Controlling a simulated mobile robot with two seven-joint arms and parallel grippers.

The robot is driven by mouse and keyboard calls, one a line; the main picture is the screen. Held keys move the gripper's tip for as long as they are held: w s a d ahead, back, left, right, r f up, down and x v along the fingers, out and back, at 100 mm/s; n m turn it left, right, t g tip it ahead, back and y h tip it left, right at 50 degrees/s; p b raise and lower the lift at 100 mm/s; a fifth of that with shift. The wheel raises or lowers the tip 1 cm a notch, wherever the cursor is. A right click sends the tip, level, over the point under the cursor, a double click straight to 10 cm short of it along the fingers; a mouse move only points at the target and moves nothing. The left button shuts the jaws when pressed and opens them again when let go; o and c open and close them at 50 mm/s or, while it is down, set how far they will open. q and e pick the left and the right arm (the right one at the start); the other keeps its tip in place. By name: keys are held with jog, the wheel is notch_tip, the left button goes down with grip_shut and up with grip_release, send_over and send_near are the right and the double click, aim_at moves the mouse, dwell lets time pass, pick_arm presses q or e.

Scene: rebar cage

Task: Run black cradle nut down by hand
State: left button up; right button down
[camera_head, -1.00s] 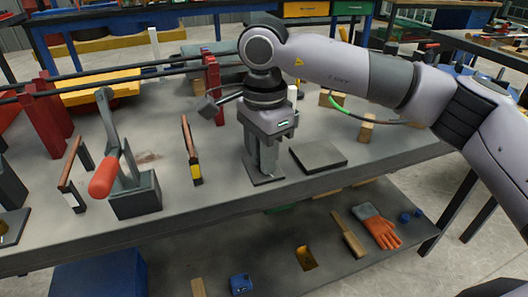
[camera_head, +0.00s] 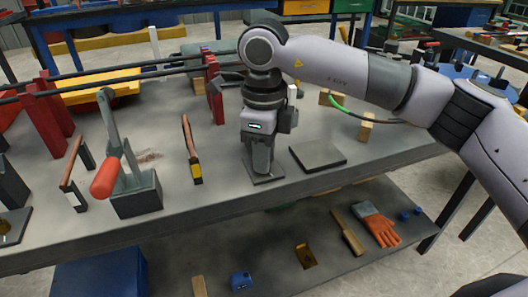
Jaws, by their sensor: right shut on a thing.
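My right gripper (camera_head: 260,171) points straight down at a small dark base plate (camera_head: 275,179) near the front of the workbench. Its fingers are shut on the black cradle nut, which they hide; no part of the nut can be made out. The fingertips are low, just above or at the plate; the exact gap cannot be told. My left gripper is not in view.
A lever clamp with a red handle (camera_head: 105,178) stands to the left, with an upright black-and-yellow piece (camera_head: 192,150) between. A flat dark plate (camera_head: 318,154) lies close on the right. Red posts (camera_head: 45,122) carry long bars behind. A lower shelf holds gloves (camera_head: 378,228).

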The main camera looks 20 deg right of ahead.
jog(key=shift+r+m, duration=0.1)
jog(key=shift+m, duration=0.5)
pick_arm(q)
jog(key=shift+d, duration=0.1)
pick_arm(e)
jog(key=c, duration=1)
grip_release()
jog(key=shift+c, duration=0.2)
notch_tip(320, 180, up, 6)
jog(key=shift+r+p, duration=0.15)
jog(key=shift+p, duration=0.4)
jog(key=shift+r, duration=0.3)
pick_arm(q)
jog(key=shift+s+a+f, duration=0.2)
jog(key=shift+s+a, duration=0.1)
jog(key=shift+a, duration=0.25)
pick_arm(e)
jog(key=shift+r, duration=0.1)
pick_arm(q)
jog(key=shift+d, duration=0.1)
